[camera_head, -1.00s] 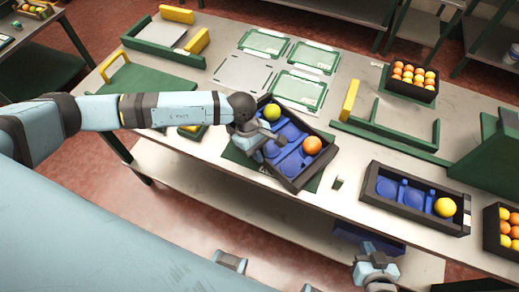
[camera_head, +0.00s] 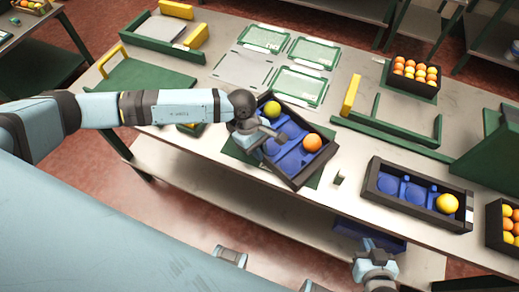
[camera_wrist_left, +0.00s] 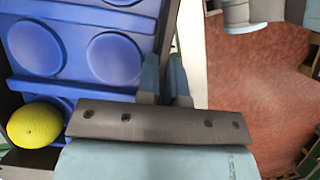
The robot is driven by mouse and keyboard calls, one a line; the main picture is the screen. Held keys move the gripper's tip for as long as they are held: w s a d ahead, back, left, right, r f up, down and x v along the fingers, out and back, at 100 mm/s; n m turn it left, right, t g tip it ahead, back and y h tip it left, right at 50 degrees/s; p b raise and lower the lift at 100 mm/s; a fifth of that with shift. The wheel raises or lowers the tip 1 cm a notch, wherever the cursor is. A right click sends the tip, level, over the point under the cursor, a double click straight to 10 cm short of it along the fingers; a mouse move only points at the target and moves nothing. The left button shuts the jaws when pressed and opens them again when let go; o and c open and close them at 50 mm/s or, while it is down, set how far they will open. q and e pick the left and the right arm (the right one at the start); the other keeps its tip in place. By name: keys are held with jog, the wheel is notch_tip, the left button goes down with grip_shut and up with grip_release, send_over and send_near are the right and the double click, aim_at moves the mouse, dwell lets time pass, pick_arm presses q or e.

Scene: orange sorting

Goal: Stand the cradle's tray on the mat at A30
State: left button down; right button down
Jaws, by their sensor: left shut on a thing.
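A black-walled tray (camera_head: 315,166) with a blue insert stands at an angle over a dark green flat piece (camera_head: 233,149) near the table's front edge. It holds a yellow fruit (camera_head: 272,109) and an orange one (camera_head: 312,142); other hollows are empty. My left gripper (camera_head: 266,136) is shut on the tray's near-left wall. In the left wrist view, the fingers (camera_wrist_left: 165,82) straddle the black wall (camera_wrist_left: 167,35), beside the blue hollows and the yellow fruit (camera_wrist_left: 35,125). My right gripper (camera_head: 374,262) is low in front of the table, away from the tray; its jaw opening is unclear.
Several pale-and-green mats (camera_head: 300,84) lie behind the tray; their labels are unreadable. A second blue-lined tray (camera_head: 415,212) stands to the right, a black fruit crate (camera_head: 413,80) at the back right. A green frame (camera_head: 395,130) with a yellow block lies between.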

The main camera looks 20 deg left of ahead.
pick_arm(q)
jog(key=c, duration=1.2)
grip_release()
jog(key=b+v, duration=0.1)
jog(key=v, duration=1.3)
jog(key=shift+b, duration=0.3)
